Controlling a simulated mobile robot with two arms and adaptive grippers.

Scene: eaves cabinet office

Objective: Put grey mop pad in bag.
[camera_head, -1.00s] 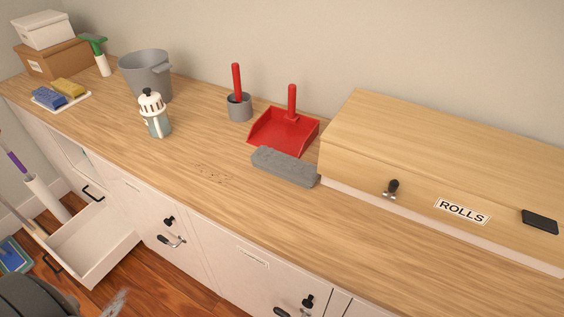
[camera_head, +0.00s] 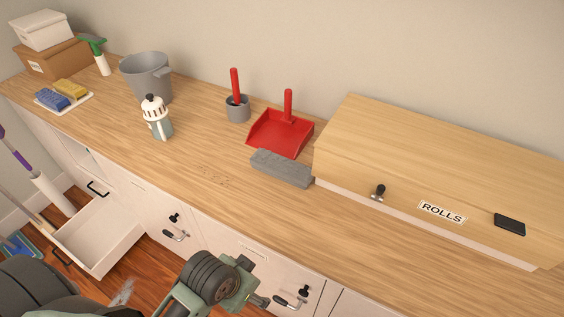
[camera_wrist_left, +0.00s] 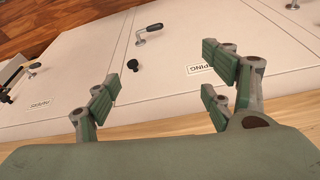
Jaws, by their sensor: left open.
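The grey mop pad (camera_head: 282,168) lies flat on the wooden counter, in front of the red dustpan and beside the left end of the wooden box. No bag can be made out in either view. My left gripper (camera_head: 258,281) is at the bottom middle of the head view, in front of the cabinet doors and well apart from the pad. In the left wrist view its fingers (camera_wrist_left: 165,85) are spread, with nothing between them. The pad is not in the left wrist view. My right gripper is not in view.
The wooden box (camera_head: 400,160) marked ROLLS fills the right of the counter. A red dustpan (camera_head: 280,133), grey cup (camera_head: 237,109), bottle (camera_head: 158,120) and grey bucket (camera_head: 147,76) stand leftward. A drawer (camera_head: 100,240) is open at lower left. The counter's front middle is clear.

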